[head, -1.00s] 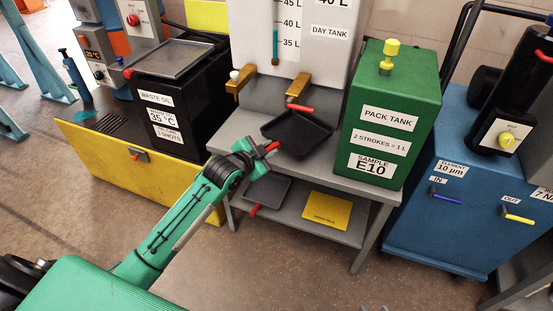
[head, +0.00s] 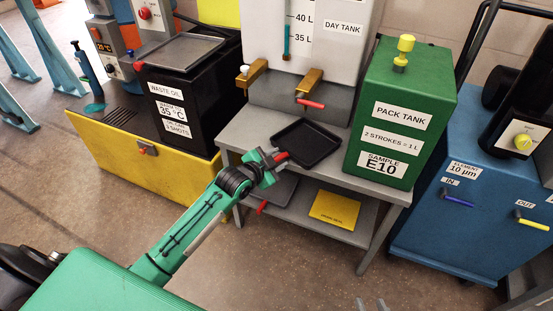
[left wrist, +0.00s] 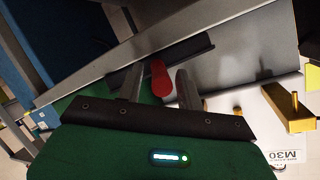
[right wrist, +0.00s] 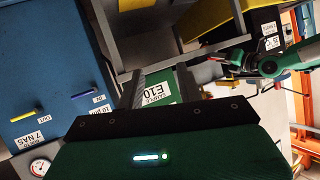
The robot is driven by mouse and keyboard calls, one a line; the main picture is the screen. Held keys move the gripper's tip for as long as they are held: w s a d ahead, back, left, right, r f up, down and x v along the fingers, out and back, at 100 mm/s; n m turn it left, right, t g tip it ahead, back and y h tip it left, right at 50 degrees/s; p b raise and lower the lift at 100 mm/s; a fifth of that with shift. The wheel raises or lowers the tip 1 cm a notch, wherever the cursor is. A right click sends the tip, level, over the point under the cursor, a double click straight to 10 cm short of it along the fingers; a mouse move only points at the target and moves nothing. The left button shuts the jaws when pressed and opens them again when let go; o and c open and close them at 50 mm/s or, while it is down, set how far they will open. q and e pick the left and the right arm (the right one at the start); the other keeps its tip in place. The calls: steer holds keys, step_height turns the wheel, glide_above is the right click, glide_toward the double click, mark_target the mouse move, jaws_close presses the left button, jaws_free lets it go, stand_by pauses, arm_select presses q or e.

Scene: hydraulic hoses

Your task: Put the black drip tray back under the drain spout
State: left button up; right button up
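The black drip tray (head: 308,142) lies on the grey bench below the day tank, looking flat. Its red handle (head: 281,158) points to the front left. In the head view it is below and in front of the brass spout (head: 309,84) with the red lever; I cannot tell if it is directly underneath. My left gripper (head: 274,160) is at the handle. In the left wrist view its fingers (left wrist: 158,84) stand open either side of the red handle (left wrist: 159,78), with gaps showing. My right gripper (right wrist: 160,88) is open and empty, its tips at the head view's bottom edge (head: 370,303).
A second dark tray (head: 282,187) and a yellow pad (head: 335,209) lie on the lower shelf. The green pack tank (head: 401,115) stands close right of the tray. A second brass spout (head: 256,75) and the black waste oil box (head: 183,105) are left.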

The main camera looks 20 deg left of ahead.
arm_select(q)
steer(key=shift+r, duration=0.15)
steer(key=shift+s+a+r, duration=0.1)
steer(key=shift+s, duration=0.2)
steer(key=p+v, duration=0.2)
steer(key=v, duration=0.9)
steer(key=s+d+f+n+g, duration=0.2)
steer(key=s+d, duration=0.4)
steer(key=s, duration=0.5)
steer(key=s+d+f+n+g, duration=0.3)
steer(key=s+d, duration=0.4)
steer(key=s, duration=0.4)
steer(key=shift+s+f+n, duration=0.15)
steer(key=shift+f+n, duration=0.6)
steer(key=shift+n, duration=0.45)
arm_select(e)
steer(key=d+g+h, duration=0.1)
steer(key=d, duration=0.1)
steer(key=s+d+g+h, duration=0.1)
steer(key=d, duration=0.1)
steer(key=shift+s+f+g, duration=0.15)
steer(key=shift+g, duration=0.25)
arm_select(q)
steer(key=shift+f, duration=0.1)
